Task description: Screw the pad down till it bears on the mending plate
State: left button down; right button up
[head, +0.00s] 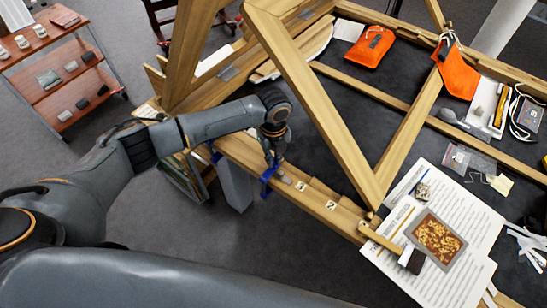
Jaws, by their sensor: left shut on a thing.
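A blue clamp (267,181) sits on the wooden rail of a table-like frame, near the middle of the head view. My left gripper (272,158) points down at the clamp's top and is shut on its upper part, which seems to be the screw; the fingers hide most of it. A small grey piece (286,180) lies on the rail just right of the clamp; it may be the mending plate. The pad is too small and hidden to make out, so I cannot tell whether it touches the plate. My right gripper is not in view.
Wooden beams (315,95) rise as a triangle just right of my left arm. A second blue clamp (216,155) sits farther left. Printed sheets (462,225) with a gilt fragment (438,240) lie at lower right. Orange pouches (371,47) lie behind. A cart (62,88) stands far left.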

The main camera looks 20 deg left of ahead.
pick_arm(q)
jog(key=m+b, duration=0.1)
jog(key=m, duration=0.5)
jog(key=shift+w+m, duration=0.1)
jog(key=shift+m, duration=0.2)
jog(key=m+b, duration=0.2)
jog(key=m, duration=0.4)
jog(key=shift+f+m+b, duration=0.1)
jog(key=shift+m+b, duration=0.55)
jog(key=shift+m, duration=0.25)
jog(key=m+b, duration=0.2)
jog(key=shift+b, duration=0.35)
jog(key=shift+m+b, duration=0.6)
jog(key=shift+b, duration=0.35)
jog(key=shift+r, duration=0.2)
jog(key=c, duration=1.4)
grip_release()
